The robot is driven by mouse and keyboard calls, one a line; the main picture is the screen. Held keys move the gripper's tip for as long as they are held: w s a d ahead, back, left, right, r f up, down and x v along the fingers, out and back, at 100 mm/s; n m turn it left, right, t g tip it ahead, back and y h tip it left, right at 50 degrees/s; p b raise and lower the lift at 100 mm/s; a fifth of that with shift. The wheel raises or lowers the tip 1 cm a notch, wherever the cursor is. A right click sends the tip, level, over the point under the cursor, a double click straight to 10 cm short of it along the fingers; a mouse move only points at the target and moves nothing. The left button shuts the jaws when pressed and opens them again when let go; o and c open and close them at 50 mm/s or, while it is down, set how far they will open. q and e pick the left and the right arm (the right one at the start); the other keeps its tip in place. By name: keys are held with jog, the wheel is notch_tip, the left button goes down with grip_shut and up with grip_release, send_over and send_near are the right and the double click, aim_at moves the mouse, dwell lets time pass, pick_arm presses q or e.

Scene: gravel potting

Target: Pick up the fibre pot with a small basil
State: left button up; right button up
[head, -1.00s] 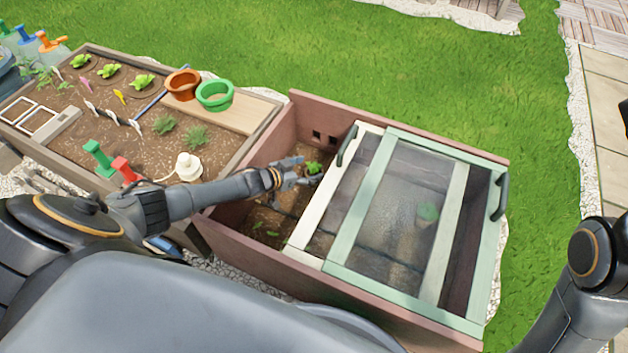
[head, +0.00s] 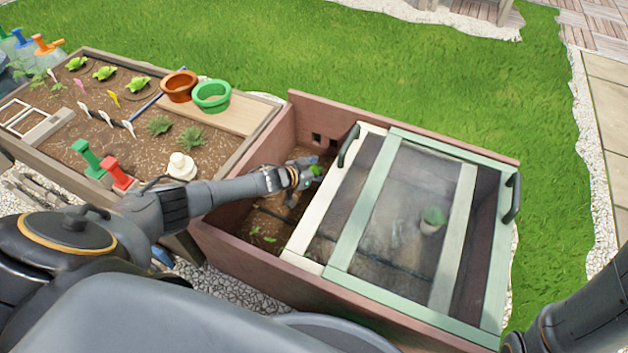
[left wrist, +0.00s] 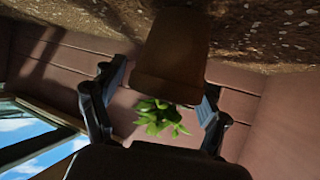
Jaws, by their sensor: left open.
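The small basil (head: 317,170) shows as a green tuft in the open part of the cold frame, beside the pale edge of the lid. Its fibre pot (left wrist: 172,52) is brown and fills the upper middle of the left wrist view, with the basil leaves (left wrist: 160,116) below it in that picture. My left gripper (head: 302,180) reaches down into the frame at the plant. In the left wrist view its two fingers (left wrist: 156,105) are apart, one on each side of the leaves; I see no clear contact. My right gripper is out of view.
The cold frame (head: 240,252) has wooden walls close around my gripper. Its glazed lid (head: 358,215) covers the right part, with a green-topped pot (head: 433,220) beneath. Small seedlings (head: 262,236) grow nearer me. A planting bed (head: 105,115) stands at left.

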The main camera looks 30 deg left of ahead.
pick_arm(q)
jog(key=c, duration=1.3)
jog(key=shift+c, duration=0.9)
